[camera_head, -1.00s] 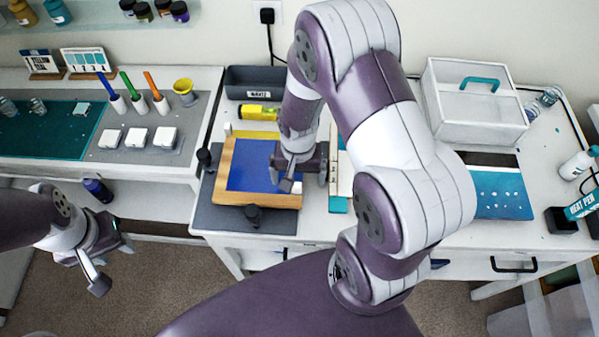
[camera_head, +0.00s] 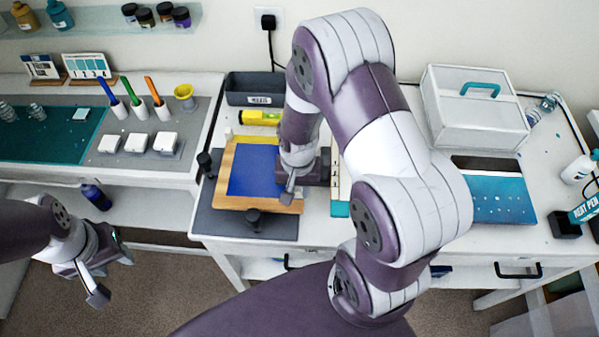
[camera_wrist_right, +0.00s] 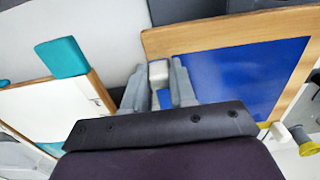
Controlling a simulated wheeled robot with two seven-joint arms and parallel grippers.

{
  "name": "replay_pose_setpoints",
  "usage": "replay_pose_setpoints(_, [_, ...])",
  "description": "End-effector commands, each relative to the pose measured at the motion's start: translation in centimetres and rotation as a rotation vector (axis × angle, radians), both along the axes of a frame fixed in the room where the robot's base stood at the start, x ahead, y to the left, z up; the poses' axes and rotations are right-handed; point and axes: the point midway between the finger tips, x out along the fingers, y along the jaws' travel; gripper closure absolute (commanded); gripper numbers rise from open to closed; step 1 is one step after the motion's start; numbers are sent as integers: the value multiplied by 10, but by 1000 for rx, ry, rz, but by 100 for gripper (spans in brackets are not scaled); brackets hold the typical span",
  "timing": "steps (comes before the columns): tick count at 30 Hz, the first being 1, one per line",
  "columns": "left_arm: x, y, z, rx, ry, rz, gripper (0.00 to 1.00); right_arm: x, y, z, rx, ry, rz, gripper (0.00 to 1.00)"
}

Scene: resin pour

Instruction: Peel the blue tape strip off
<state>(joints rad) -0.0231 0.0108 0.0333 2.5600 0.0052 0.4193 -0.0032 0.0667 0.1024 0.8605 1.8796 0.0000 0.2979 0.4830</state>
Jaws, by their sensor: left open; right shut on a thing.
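A wooden frame (camera_head: 238,203) with a flat blue panel (camera_head: 253,172) lies on a dark grey mat on the right-hand bench. In the right wrist view the blue panel (camera_wrist_right: 240,78) looks flat inside its wooden rim (camera_wrist_right: 200,35). My right gripper (camera_head: 305,178) is low over the frame's right side. In the right wrist view its fingers (camera_wrist_right: 159,78) are shut on a small whitish block (camera_wrist_right: 158,73). A bit of blue shows just below the block; I cannot tell whether it is the tape strip. My left gripper (camera_head: 112,277) is open and empty, at lower left.
Dark clamp knobs (camera_head: 253,218) stand beside the frame. A whitish board with teal ends (camera_head: 340,207) is close on the right.

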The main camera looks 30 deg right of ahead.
Motion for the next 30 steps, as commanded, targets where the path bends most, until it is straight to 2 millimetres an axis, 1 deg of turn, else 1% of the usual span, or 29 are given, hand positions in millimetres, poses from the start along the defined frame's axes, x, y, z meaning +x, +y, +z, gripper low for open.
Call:
replay_pose_setpoints(8, [0, 0, 0, 0, 0, 0, 57, -1, 0, 0, 0, 4, 0, 99])
replay_pose_setpoints(30, [0, 0, 18, 0, 0, 0, 57, -1, 0, 19, 0, 1, 0, 100])
